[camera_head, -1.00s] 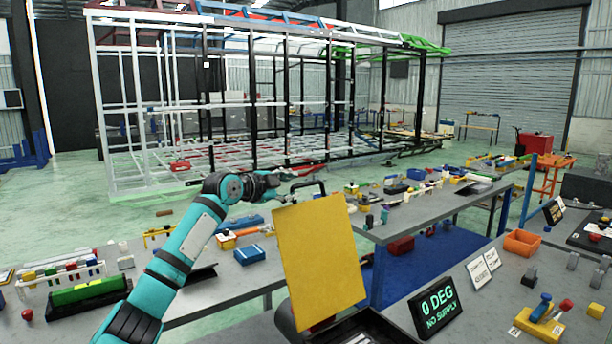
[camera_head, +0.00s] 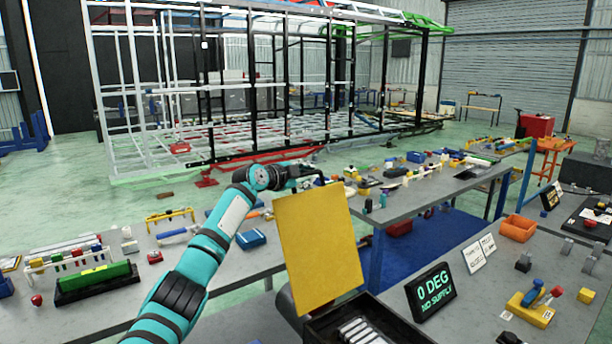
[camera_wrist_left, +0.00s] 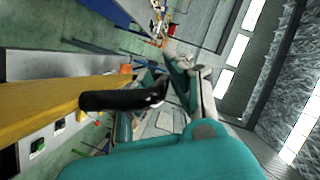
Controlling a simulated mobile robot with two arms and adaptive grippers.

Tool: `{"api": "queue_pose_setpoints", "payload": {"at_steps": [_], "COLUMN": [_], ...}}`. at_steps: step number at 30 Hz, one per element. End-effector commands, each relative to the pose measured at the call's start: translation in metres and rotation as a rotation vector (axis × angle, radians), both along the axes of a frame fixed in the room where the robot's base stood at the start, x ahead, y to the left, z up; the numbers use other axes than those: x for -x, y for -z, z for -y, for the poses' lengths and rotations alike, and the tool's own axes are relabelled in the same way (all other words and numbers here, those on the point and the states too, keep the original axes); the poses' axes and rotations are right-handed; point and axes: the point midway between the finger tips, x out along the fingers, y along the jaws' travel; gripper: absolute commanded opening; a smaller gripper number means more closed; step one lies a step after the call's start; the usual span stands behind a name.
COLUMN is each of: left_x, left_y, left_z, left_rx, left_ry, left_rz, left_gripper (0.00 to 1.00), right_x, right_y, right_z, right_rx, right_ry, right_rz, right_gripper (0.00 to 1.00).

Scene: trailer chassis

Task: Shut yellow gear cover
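The yellow gear cover (camera_head: 318,250) stands raised and nearly upright, its flat face toward the head camera. A dark handle (camera_head: 313,178) shows at its top edge. The cover also fills the left side of the left wrist view (camera_wrist_left: 40,98), with a black handle-like bar (camera_wrist_left: 112,99) sticking out from it. Below the cover is an open black box (camera_head: 398,334) with pale bars inside. My left gripper (camera_head: 300,174) is at the cover's top edge, beside the handle. Its fingers are too dark and small to tell whether they grip it. My right gripper is out of view.
A sign reading "0 DEG NO SUPPLY" (camera_head: 433,291) stands just right of the box. An orange bin (camera_head: 517,228) and a yellow block with blue and red handles (camera_head: 533,308) are farther right. Benches with small parts lie behind and at left.

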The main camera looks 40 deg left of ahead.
Motion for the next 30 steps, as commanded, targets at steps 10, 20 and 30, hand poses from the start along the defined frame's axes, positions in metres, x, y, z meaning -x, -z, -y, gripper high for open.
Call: {"api": "queue_pose_setpoints", "payload": {"at_steps": [10, 20, 30], "left_x": [0.000, 0.002, 0.016], "left_y": [0.001, -0.001, -0.015], "left_z": [0.000, 0.005, 0.055], "left_rx": [0.000, -0.015, -0.151], "left_ry": [0.000, 0.002, 0.007], "left_rz": [-0.001, 0.002, 0.039], "left_gripper": [0.00, 0.00, 0.00], "right_x": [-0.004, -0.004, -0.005], "right_y": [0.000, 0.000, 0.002], "right_z": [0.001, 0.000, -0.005], "right_rx": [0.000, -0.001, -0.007], "right_ry": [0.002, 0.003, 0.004], "right_rz": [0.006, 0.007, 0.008], "right_gripper": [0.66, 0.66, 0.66]}}
